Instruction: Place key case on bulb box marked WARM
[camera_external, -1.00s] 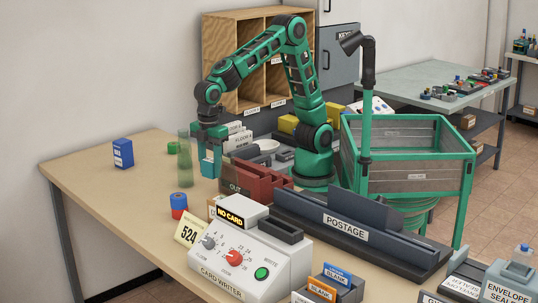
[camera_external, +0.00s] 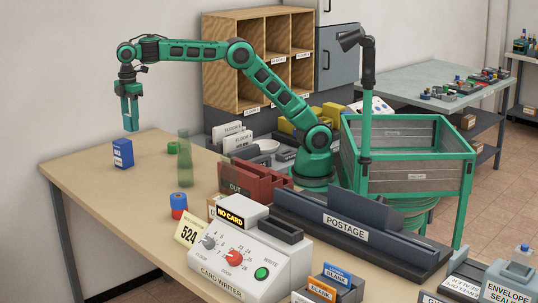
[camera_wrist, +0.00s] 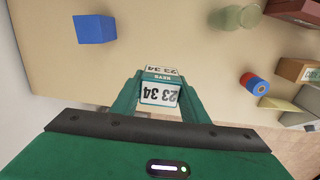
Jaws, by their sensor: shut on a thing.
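My gripper (camera_external: 131,124) is shut on a small teal key case (camera_wrist: 160,76) with white labels, one reading "23 34", seen between the fingers in the wrist view. In the outside view the case is hard to tell from the fingers. A blue box (camera_external: 122,154) with a small white label stands upright on the table, just below my gripper in the outside view; the label is too small to read. In the wrist view the blue box (camera_wrist: 95,28) is up and left of the fingers, apart from the case. Its top looks bare.
A translucent green bottle (camera_external: 184,160), a small green item (camera_external: 172,147) and a red and blue cylinder (camera_external: 179,205) stand to the right of the box. A red tray (camera_external: 262,186) and the card writer (camera_external: 250,255) are farther right. The table's left part is mostly clear.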

